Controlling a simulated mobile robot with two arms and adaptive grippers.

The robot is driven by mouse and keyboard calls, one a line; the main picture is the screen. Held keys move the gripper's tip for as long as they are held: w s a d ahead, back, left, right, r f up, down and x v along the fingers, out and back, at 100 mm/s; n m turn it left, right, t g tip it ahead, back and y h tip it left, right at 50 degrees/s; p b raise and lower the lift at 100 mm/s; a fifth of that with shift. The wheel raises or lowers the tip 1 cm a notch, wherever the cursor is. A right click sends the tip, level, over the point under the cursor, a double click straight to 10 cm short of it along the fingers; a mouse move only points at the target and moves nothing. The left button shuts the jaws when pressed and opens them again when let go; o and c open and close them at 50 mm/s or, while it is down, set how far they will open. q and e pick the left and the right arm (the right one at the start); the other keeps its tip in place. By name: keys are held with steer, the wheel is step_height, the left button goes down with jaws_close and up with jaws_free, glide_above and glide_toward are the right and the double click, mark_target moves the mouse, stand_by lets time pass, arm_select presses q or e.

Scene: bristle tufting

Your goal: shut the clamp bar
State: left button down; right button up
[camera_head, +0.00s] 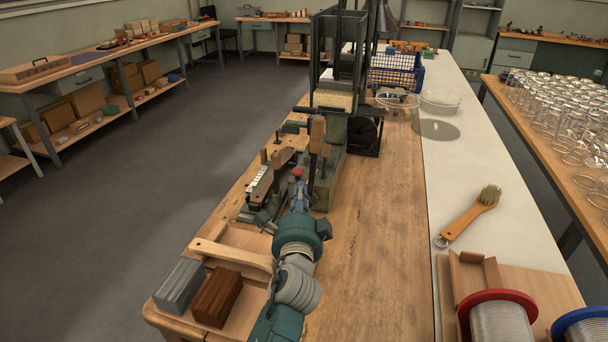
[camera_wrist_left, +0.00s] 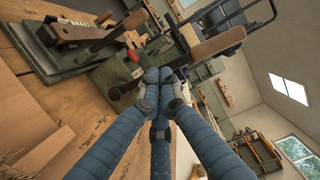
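My left gripper (camera_head: 299,190) reaches in over the bench to a dark green machine (camera_head: 330,178). In the left wrist view its blue fingers (camera_wrist_left: 160,76) come together at the tips, with nothing visible between them. A red knob (camera_head: 297,172) is just beyond the fingertips; it also shows in the left wrist view (camera_wrist_left: 133,56), apart from or barely beside them. A brown wooden-backed bar with a pale strip (camera_head: 260,186) lies left of the knob. An upright wooden-handled lever (camera_head: 318,135) stands behind. Which part is the clamp bar is hard to tell. My right gripper is out of view.
A grey block (camera_head: 180,286) and a brown block (camera_head: 217,297) are at the bench's near left corner. A brush (camera_head: 470,214) and wire spools (camera_head: 497,320) are at right. The wooden bench top (camera_head: 385,240) right of the machine is clear.

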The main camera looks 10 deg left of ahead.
mark_target(277, 175)
arm_select(q)
steer(key=w+a+p, duration=0.2)
steer(key=w+a, duration=0.4)
steer(key=w, duration=0.4)
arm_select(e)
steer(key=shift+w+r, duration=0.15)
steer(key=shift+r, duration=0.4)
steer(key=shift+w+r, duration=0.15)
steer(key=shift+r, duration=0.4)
arm_select(q)
steer(key=shift+a+r, duration=0.15)
steer(key=shift+a+r+n+p, duration=0.15)
steer(key=shift+a+n+p, duration=0.25)
steer(key=shift+p, duration=0.15)
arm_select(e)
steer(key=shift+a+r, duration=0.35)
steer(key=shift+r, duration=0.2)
